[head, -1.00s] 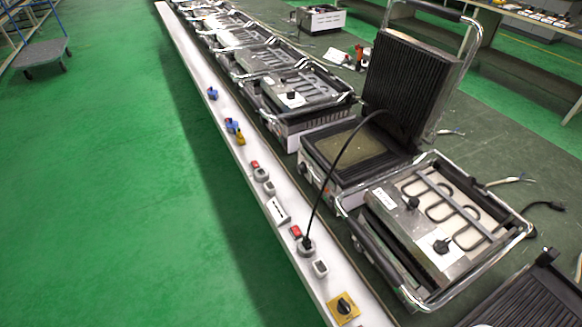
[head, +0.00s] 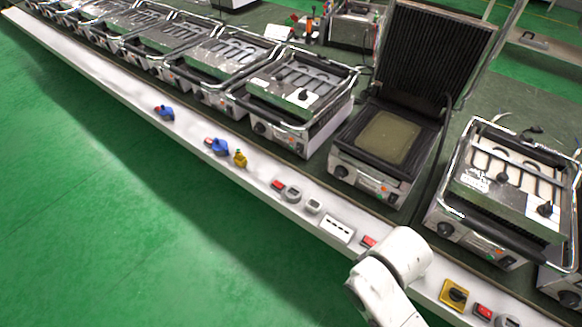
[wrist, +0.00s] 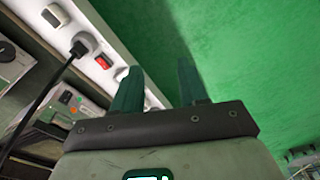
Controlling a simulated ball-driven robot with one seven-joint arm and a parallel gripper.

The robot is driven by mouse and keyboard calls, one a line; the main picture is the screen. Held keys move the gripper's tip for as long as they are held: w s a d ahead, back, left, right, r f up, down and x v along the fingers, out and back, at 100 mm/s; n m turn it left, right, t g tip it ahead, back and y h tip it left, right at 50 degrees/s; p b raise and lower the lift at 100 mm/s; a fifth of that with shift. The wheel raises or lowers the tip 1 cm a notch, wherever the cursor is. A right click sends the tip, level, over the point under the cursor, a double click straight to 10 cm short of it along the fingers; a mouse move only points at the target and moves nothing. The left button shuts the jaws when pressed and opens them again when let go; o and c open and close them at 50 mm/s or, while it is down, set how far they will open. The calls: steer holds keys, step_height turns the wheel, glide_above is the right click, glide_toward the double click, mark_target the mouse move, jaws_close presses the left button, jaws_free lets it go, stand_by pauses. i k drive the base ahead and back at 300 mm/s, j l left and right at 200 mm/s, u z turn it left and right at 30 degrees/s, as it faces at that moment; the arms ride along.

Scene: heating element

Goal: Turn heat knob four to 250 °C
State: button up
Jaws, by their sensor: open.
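Black heat knobs sit on the grills' front panels in the head view: one on a closed grill (head: 260,127), one on the open grill (head: 340,171), one on the grill to the right (head: 446,229), and part of another at the right edge (head: 569,299). I cannot tell which is number four, and their settings are too small to read. My gripper (wrist: 158,88) shows in the wrist view, open and empty, with its two dark green fingers apart above the ledge edge and the green floor. It touches no knob. The head view shows my white arm but not the gripper.
A white ledge (head: 120,95) runs along the bench front with sockets, red switches (head: 278,185), blue plugs (head: 219,147) and a yellow rotary switch (head: 453,294). A black cable (wrist: 45,95) hangs from a socket (wrist: 85,45) in the wrist view. The green floor is clear.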

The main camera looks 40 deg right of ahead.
mark_target(340, 172)
steer(key=i+j+z, duration=0.2)
steer(key=z, duration=0.15)
steer(key=i+j+z, duration=0.3)
steer(key=j, duration=0.2)
steer(key=j+z, duration=0.35)
steer(key=z, duration=0.3)
